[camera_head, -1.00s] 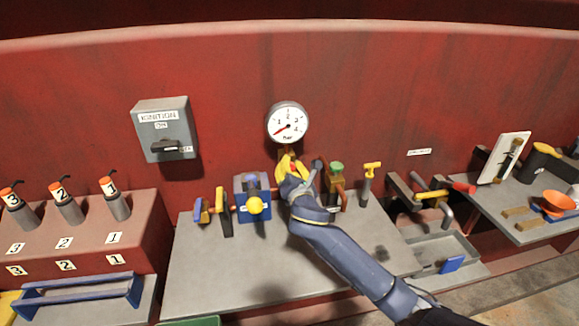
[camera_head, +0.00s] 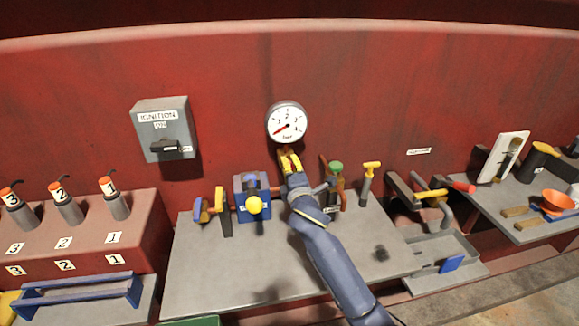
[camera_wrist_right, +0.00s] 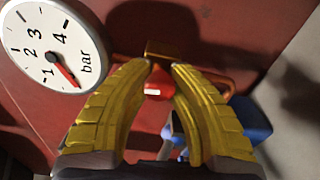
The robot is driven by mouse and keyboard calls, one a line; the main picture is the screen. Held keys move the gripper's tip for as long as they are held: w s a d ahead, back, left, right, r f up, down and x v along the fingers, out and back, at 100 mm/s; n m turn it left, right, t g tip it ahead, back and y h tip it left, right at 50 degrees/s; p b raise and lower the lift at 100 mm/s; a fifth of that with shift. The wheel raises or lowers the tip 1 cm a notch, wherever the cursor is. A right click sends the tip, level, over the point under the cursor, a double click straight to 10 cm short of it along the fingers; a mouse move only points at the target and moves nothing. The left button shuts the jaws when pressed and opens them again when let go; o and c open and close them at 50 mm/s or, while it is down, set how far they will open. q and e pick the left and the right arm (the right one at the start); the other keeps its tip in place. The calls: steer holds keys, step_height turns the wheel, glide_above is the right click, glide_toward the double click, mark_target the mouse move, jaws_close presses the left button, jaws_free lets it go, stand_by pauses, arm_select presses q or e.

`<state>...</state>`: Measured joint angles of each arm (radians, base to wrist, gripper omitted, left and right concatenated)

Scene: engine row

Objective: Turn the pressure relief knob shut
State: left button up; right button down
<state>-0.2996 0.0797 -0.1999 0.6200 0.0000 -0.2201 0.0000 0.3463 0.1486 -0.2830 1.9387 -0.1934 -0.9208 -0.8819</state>
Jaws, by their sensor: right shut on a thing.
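The pressure gauge (camera_head: 287,122) is on the red wall, its red needle at the low end of the scale; it also shows at the upper left of the right wrist view (camera_wrist_right: 50,42). Below it, a small red knob (camera_wrist_right: 154,89) sits at a brass fitting (camera_wrist_right: 162,50) on a copper-coloured pipe. My right gripper (camera_head: 289,155) is just under the gauge. Its yellow fingers (camera_wrist_right: 163,68) are closed around the knob and hide part of it. In the head view the knob is hidden behind the fingers. My left gripper is not in view.
A blue box with a yellow knob (camera_head: 254,204) stands left of my right gripper. The grey bench top (camera_head: 220,275) is clear in front.

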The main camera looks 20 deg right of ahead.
steer(key=shift+d+m, duration=0.1)
steer(key=shift+m, duration=0.5)
steer(key=c, duration=1.1)
jaws_free()
steer(key=shift+s, duration=0.1)
steer(key=s, duration=0.8)
steer(key=s+a, duration=0.1)
steer(key=s, duration=0.3)
steer(key=shift+a, duration=0.1)
steer(key=shift+w, duration=0.1)
